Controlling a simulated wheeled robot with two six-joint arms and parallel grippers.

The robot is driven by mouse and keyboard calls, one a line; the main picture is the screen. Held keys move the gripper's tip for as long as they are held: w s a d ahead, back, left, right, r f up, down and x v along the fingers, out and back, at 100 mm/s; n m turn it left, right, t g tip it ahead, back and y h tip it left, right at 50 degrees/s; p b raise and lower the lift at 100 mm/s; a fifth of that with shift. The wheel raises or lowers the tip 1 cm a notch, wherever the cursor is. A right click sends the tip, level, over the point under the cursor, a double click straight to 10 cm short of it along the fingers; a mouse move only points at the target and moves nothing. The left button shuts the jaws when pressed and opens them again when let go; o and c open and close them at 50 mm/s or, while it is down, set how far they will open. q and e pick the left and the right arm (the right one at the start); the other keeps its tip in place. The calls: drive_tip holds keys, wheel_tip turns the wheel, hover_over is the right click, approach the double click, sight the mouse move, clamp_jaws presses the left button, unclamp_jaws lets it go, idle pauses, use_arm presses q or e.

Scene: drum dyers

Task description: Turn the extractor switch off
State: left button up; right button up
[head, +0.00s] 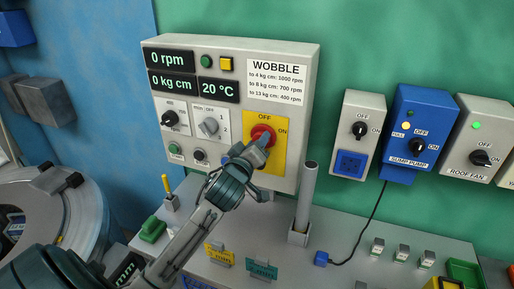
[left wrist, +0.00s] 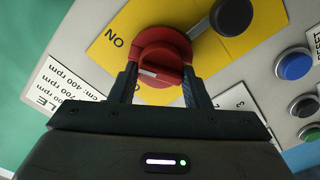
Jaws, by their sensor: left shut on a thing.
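The red rotary knob (head: 262,132) sits on a yellow plate (head: 282,150) marked OFF above and ON to the right, on the grey WOBBLE control box. My left gripper (head: 257,146) is at this knob and partly covers it in the head view. In the left wrist view, the red knob (left wrist: 162,50) is between the two dark fingers of my left gripper (left wrist: 160,78), which are shut on it. A pale mark shows on the knob's edge; its exact setting is hard to tell. The OFF word is hidden in the wrist view. My right gripper is not in view.
The grey control box (head: 307,80) also carries displays, a grey selector (head: 209,126) and small buttons. A grey upright tube (head: 307,190) stands just right of my left gripper. A blue SUMP PUMP box (head: 416,120) hangs farther right. A drum (head: 90,215) is at the left.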

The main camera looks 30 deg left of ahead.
use_arm(q)
drive_tip(key=shift+f+n+b, duration=0.15)
drive_tip(key=shift+n+b, duration=1.15)
drive_tip(key=shift+n, duration=1.7)
drive_tip(key=shift+f+n+b, duration=0.15)
drive_tip(key=shift+n+b, duration=1.15)
drive_tip(key=shift+n, duration=1.7)
drive_tip(key=shift+a, duration=0.1)
drive_tip(key=o, duration=1)
drive_tip(key=shift+c, duration=0.2)
